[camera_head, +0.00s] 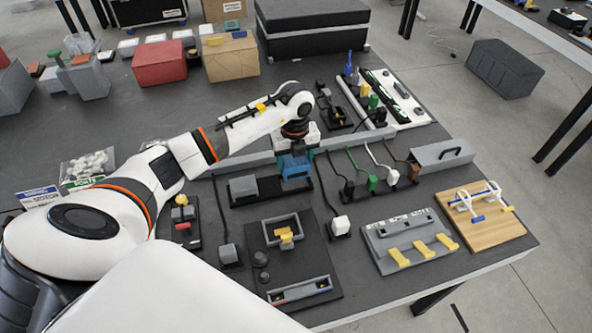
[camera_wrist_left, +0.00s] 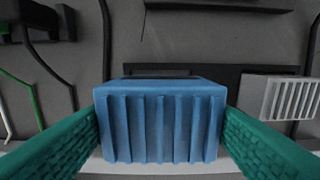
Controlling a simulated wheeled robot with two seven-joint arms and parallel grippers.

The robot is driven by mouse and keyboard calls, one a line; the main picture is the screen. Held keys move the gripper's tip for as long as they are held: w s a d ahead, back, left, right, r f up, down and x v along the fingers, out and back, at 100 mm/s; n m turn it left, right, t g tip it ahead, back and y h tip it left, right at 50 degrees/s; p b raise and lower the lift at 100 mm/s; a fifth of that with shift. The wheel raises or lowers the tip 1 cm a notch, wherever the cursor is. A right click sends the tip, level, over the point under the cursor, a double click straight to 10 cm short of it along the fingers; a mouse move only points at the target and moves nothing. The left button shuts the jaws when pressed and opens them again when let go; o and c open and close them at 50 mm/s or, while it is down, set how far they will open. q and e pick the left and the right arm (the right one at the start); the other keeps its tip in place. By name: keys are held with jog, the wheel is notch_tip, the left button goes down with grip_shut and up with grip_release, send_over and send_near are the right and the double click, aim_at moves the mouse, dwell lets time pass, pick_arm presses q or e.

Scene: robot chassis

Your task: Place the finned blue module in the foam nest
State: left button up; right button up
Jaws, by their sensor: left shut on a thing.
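The finned blue module (camera_head: 296,168) is between the green-padded fingers of my left gripper (camera_head: 294,158), which is shut on it. In the left wrist view the blue module (camera_wrist_left: 163,125) fills the middle, its ribbed side facing the camera, with a finger pad on each side. A dark tray that looks like the foam nest (camera_head: 270,197) lies under and in front of the module. A grey finned block (camera_head: 243,187) sits in its left part. The module is over the tray's right part; I cannot tell whether it touches. My right gripper is not in view.
A long grey rail (camera_head: 240,163) runs just behind the tray. Cables with green, white and brown plugs (camera_head: 372,182) stand to the right. A dark board with a grey frame (camera_head: 283,231) lies in front. A grey block with yellow tabs (camera_head: 408,240) is at front right.

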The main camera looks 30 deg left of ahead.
aim_at(294, 173)
pick_arm(q)
jog(key=shift+f, duration=0.4)
jog(key=shift+a+f, duration=0.1)
jog(key=shift+f, duration=0.2)
notch_tip(294, 173, down, 3)
jog(key=shift+f, duration=0.35)
jog(key=o, duration=1.1)
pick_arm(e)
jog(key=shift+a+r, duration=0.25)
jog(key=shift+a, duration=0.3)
